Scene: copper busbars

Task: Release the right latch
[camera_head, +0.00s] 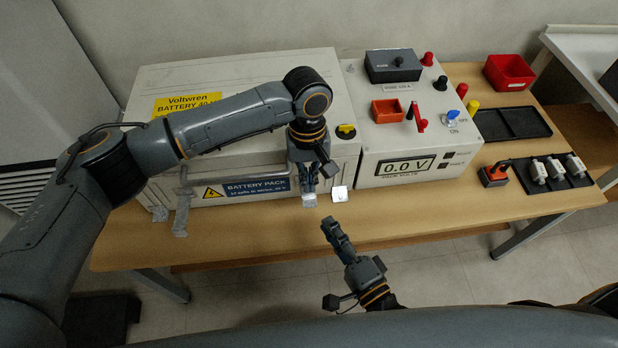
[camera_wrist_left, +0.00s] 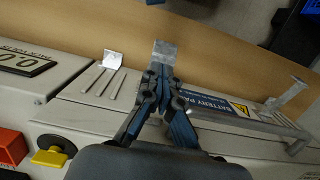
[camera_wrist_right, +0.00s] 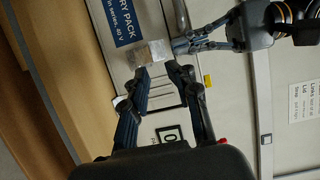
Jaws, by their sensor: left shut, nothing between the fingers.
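The cream battery pack (camera_head: 240,193) has silver metal latch parts along its front. At its right end a silver tab (camera_head: 309,200) sits at the fingertips of my left gripper (camera_head: 309,188). The tab also shows just beyond the tips in the left wrist view (camera_wrist_left: 165,52). My left gripper is shut with nothing between its fingers; I cannot tell if it touches the tab. A second silver plate (camera_head: 340,193) with thin bars is just right of it. My right gripper (camera_head: 329,224) is lower, in front of the table edge, with fingers apart in the right wrist view (camera_wrist_right: 160,72), empty.
The left latch (camera_head: 181,205) is at the pack's front left. Trays, a red bin (camera_head: 509,72) and white parts (camera_head: 555,168) are farther right. The table's front strip (camera_head: 420,218) is clear.

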